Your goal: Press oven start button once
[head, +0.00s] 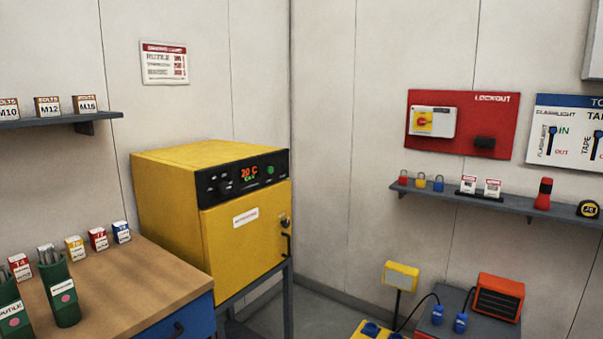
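The yellow oven (172,208) stands on a grey stand left of the room corner. Its black control panel (228,180) runs along the top of the front face. The panel carries dark knobs at the left and a red display reading about 20 C. A green round button (270,170), which looks like the start button, sits right of the display. The oven door (248,243) is closed, with a white label and a dark handle at its right. My gripper is not in view.
A wooden workbench (130,280) with small boxes and green rod holders stands left of the oven. A shelf (500,203) with padlocks and a red lockout board (490,122) are on the right wall. An orange heater (498,296) and yellow lamp (401,276) stand below.

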